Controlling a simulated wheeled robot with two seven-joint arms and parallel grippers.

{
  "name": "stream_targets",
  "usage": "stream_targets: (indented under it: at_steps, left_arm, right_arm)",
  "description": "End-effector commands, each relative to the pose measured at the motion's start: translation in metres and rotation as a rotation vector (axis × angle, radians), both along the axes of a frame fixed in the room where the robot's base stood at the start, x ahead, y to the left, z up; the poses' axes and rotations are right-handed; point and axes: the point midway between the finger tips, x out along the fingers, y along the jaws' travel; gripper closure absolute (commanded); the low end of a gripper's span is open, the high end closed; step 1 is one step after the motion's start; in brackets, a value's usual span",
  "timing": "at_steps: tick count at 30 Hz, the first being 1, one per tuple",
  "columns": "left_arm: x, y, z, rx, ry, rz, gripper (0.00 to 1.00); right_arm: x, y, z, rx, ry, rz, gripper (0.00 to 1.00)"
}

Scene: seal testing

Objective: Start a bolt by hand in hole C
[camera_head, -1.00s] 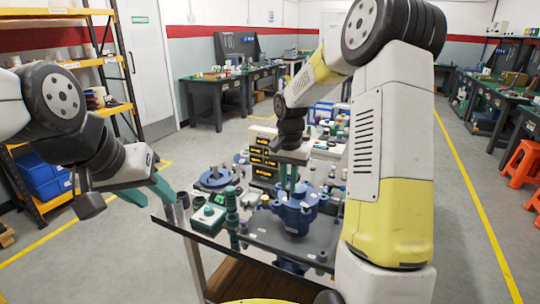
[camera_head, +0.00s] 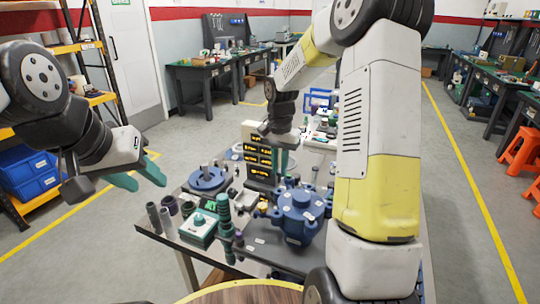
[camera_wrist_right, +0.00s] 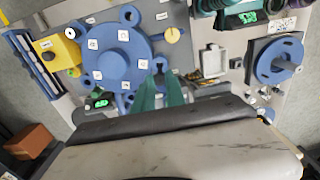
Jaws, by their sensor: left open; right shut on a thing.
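The blue round housing (camera_head: 297,216) stands on the table with lugs around its rim; it also shows in the right wrist view (camera_wrist_right: 118,57). Small white tags mark the lugs, but their letters are too small to read, so I cannot tell which hole is C. My right gripper (camera_head: 282,160) is above and behind the housing, pointing down. Its teal fingers (camera_wrist_right: 160,90) are shut beside the rim lug in the wrist view; what they hold is hidden between them. My left gripper (camera_head: 137,179) is open and empty, off the table's left edge.
A blue disc fixture (camera_head: 208,180) and a dark display tower (camera_head: 258,160) are behind. A yellow block (camera_wrist_right: 58,50) shows in the wrist view.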

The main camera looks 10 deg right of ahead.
Motion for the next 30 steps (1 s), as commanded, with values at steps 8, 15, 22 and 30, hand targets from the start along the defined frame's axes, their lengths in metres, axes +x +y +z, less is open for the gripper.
stream_targets:
  at_steps: [8, 15, 22, 30]
  left_arm:
    - [0.0, 0.0, 0.0, 0.0, 0.0, 0.0, 0.59]
    - [0.0, 0.0, 0.0, 0.0, 0.0, 0.0, 0.59]
    - [0.0, 0.0, 0.0, 0.0, 0.0, 0.0, 0.59]
    - [0.0, 0.0, 0.0, 0.0, 0.0, 0.0, 0.59]
  right_arm:
    - [0.0, -0.001, -0.017, 0.001, 0.0, 0.273, 1.0]
    - [0.0, 0.0, -0.017, 0.0, 0.0, 0.674, 1.0]
    - [0.0, 0.0, -0.016, 0.0, 0.0, 0.949, 1.0]
    - [0.0, 0.0, -0.016, 0.0, 0.0, 1.052, 1.0]
